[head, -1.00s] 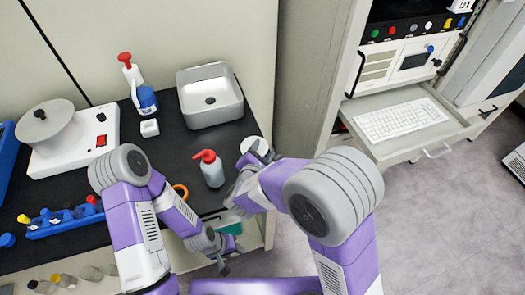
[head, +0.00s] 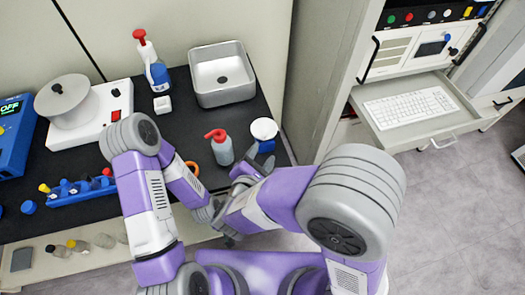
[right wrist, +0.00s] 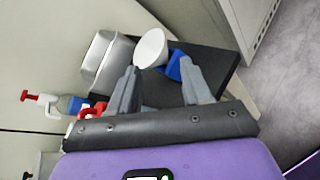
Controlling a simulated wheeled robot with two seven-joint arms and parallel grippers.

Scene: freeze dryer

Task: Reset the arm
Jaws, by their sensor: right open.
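My right gripper (head: 248,174) is open and empty at the front right of the black bench. In the right wrist view its two separated fingers (right wrist: 160,92) point toward a white round cup-like piece (right wrist: 151,48) and a blue piece (right wrist: 180,67), both beyond the fingertips. In the head view the white piece (head: 264,129) sits just above the blue one (head: 266,146). My left gripper (head: 229,238) is low at the bench's front edge, small and partly hidden, so its jaws are unclear.
A red-capped bottle (head: 220,147) stands close left of the right gripper. A grey sink basin (head: 221,74), a blue tube rack (head: 80,190) and a white rotary device (head: 88,112) share the bench. A keyboard drawer (head: 413,112) juts out at right.

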